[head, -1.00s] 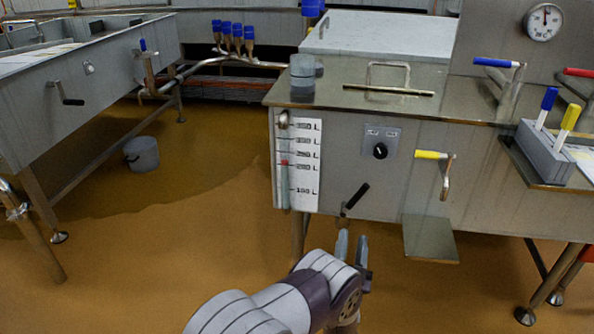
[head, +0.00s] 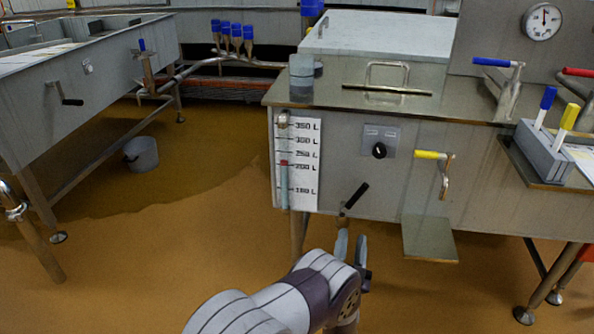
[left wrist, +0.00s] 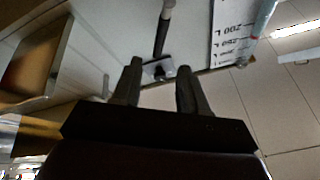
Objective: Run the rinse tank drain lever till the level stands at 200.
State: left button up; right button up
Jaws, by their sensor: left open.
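The rinse tank (head: 385,180) is a steel tank at the right with a white litre scale (head: 306,185) on its front. A sight tube (head: 284,180) runs along the scale, with a red marker (head: 284,162) near the 200 L line; the exact liquid level is hard to tell. The black-handled drain lever (head: 357,196) slants up to the right at the tank's lower edge. My left gripper (head: 351,248) is open and empty just below it. In the left wrist view the lever (left wrist: 163,35) stands beyond the open fingertips (left wrist: 160,68), not between them.
A yellow-handled crank (head: 432,155), a black knob (head: 380,150) and a steel shelf (head: 430,240) are right of the lever. Another steel vat (head: 90,85) stands at left, with a grey bucket (head: 141,154) on the floor.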

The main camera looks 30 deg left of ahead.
aim_at(358, 199)
pick_arm(q)
jog(key=w+d+r+g+p, duration=0.1)
jog(key=d+r+p, duration=0.2)
jog(key=r+p, duration=0.2)
jog(key=d+r+g+p, duration=0.1)
jog(key=d+r+p, duration=0.2)
jog(key=r+p, duration=0.3)
jog(key=a+f+n+g+y+b, duration=0.1)
jog(key=a+f+n+g+y, duration=0.25)
jog(key=f, duration=0.25)
jog(key=shift+g+h, duration=0.35)
jog(key=shift+g, duration=0.1)
jog(key=b+x, duration=0.4)
jog(key=x, duration=0.6)
jog(key=shift+w+a+b, duration=0.1)
jog(key=shift+w+b, duration=0.25)
jog(key=shift+w+a+r, duration=0.15)
jog(key=shift+w+a, duration=0.05)
jog(key=shift+w, duration=0.2)
grip_shut()
